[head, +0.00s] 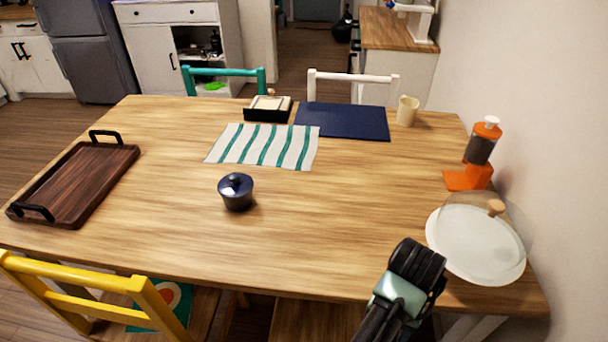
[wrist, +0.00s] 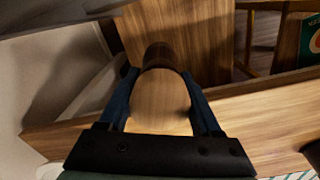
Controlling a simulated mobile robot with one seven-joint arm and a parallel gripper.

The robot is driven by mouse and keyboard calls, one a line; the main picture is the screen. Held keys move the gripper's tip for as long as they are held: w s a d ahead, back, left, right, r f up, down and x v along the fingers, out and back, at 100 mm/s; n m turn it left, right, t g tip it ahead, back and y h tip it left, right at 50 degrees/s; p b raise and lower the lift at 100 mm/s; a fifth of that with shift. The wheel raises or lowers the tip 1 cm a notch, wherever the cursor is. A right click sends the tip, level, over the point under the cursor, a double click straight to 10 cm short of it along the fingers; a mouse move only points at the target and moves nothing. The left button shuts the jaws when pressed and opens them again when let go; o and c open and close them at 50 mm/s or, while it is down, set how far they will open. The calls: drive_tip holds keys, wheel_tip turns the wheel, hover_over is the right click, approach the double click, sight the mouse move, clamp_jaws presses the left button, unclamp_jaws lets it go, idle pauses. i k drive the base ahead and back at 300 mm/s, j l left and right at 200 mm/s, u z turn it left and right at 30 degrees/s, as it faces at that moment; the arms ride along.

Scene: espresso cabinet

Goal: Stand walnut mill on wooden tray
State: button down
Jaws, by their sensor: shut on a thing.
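The wooden tray (head: 78,183) is dark brown with two black handles and lies empty at the left end of the table in the head view. My gripper (wrist: 160,75) is shut on a rounded wooden thing, which I take to be the walnut mill (wrist: 160,100). Its pale brown face and darker brown far end show between the two blue fingers in the wrist view. In the head view my arm's end is at the table's near right edge, far from the tray. The mill cannot be made out there.
A dark lidded pot (head: 236,192) stands mid-table. Behind it lie a striped cloth (head: 264,146), a navy mat (head: 342,120) and a black holder (head: 268,108). A cream cup (head: 407,111), orange device (head: 480,155) and domed plate (head: 470,245) stand right. A yellow chair (head: 75,290) is at the front.

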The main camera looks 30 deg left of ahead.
sight(80, 181)
drive_tip(key=u, duration=2.7)
drive_tip(key=i+j+u, duration=0.15)
drive_tip(key=u, duration=0.3)
drive_tip(key=i+u, duration=0.35)
drive_tip(key=u, duration=0.15)
drive_tip(key=i, duration=1.35)
drive_tip(key=i+j+z, duration=0.2)
drive_tip(key=i, duration=0.3)
drive_tip(key=i+z, duration=0.25)
drive_tip(key=i, duration=0.25)
drive_tip(key=z, duration=1.45)
